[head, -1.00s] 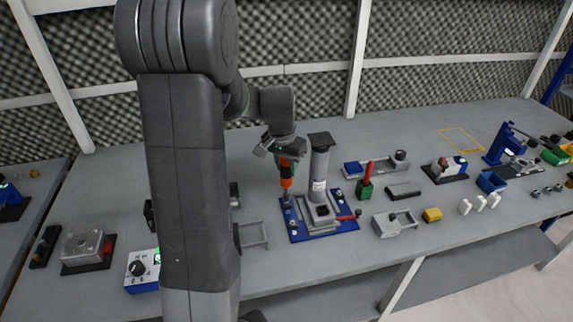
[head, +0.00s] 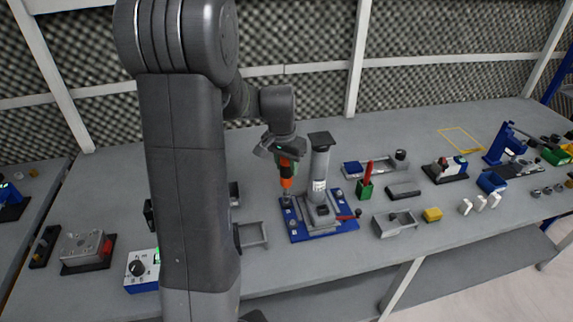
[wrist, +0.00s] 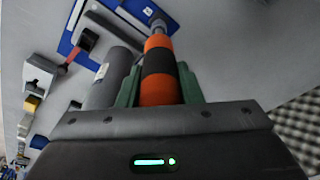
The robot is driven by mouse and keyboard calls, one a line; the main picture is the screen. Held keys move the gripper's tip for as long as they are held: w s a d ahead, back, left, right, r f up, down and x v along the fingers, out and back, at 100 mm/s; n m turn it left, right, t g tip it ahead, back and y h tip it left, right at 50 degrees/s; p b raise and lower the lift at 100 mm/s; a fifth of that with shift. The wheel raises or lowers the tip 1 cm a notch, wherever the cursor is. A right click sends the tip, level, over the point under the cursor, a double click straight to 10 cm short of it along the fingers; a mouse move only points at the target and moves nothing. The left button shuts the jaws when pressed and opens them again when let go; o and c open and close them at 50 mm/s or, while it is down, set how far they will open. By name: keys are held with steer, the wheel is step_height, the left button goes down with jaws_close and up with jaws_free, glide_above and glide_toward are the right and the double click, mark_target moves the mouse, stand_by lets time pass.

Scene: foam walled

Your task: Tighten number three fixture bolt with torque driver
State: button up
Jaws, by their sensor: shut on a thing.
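My gripper (head: 284,158) is shut on the orange and black torque driver (head: 287,178), which points down and hangs upright. In the wrist view, the driver (wrist: 159,72) sits between the green fingers of my gripper (wrist: 160,90). The driver's tip is over the back left corner of the blue fixture plate (head: 332,233), at or just above a bolt (head: 287,202); I cannot tell if they touch. A grey post (head: 320,165) with a dark square top stands on the plate, right of the driver. A clamp with a red handle (head: 346,217) is at its front right.
A green block holding a red tool (head: 366,184), grey trays (head: 395,223) and a yellow block (head: 432,215) lie to the right. A grey bracket (head: 254,235) and a blue box with a knob (head: 141,270) are to the left. The grey post stands close beside my gripper.

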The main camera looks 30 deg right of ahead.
steer(key=shift+f+b, duration=0.8)
steer(key=shift+f, duration=0.15)
stand_by(2.4)
steer(key=shift+r+p, duration=1.8)
steer(key=shift+r, duration=0.75)
